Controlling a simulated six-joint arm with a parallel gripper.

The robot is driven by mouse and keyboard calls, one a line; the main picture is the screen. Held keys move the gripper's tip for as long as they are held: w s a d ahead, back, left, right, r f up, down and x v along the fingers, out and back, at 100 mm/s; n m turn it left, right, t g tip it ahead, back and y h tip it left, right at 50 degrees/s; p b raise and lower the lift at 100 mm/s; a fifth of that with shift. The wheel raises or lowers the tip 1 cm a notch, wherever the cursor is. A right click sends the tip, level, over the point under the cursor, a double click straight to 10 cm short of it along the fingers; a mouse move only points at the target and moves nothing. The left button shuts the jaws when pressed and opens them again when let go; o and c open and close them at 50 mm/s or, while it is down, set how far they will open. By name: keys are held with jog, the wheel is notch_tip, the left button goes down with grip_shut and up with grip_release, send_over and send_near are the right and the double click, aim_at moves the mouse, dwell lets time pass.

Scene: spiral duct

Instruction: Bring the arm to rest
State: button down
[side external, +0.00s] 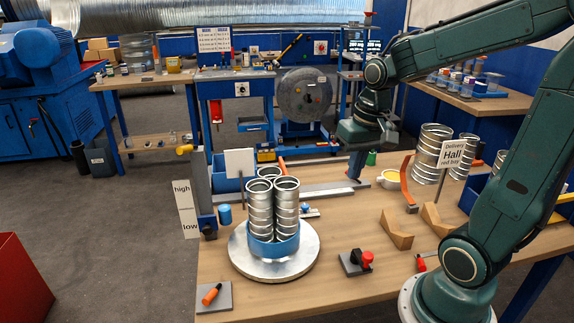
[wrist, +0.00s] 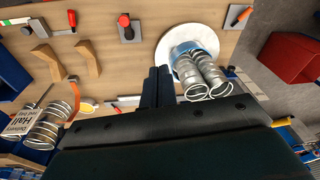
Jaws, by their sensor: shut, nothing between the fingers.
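My gripper (side external: 355,176) points down over the back part of the wooden table (side external: 330,265) in the side view. Its two dark fingers are together and empty in the wrist view (wrist: 157,70). Several ribbed silver duct pieces (side external: 286,205) stand upright in a blue holder (side external: 272,246) on a round silver turntable (side external: 300,262). They are to the left of my gripper, apart from it. The wrist view also shows these duct pieces (wrist: 207,77). Whether the fingertips touch anything below is hard to tell.
More ribbed ducts (side external: 430,150) stand at the right behind a "Delivery Hall red bay" sign (side external: 452,154). Wooden cradles (side external: 396,229), a red-knobbed block (side external: 356,262) and a yellow-rimmed cup (side external: 389,179) are on the table. A red bin (side external: 20,285) stands at far left.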

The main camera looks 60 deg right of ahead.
jog(key=s+a+r+n+t, duration=0.3)
jog(key=s+a+r+n, duration=0.2)
jog(key=a, duration=0.5)
jog(key=shift+s+r+n+t, duration=0.15)
jog(key=shift+s+n+t, duration=0.25)
jog(key=shift+s+n, duration=0.55)
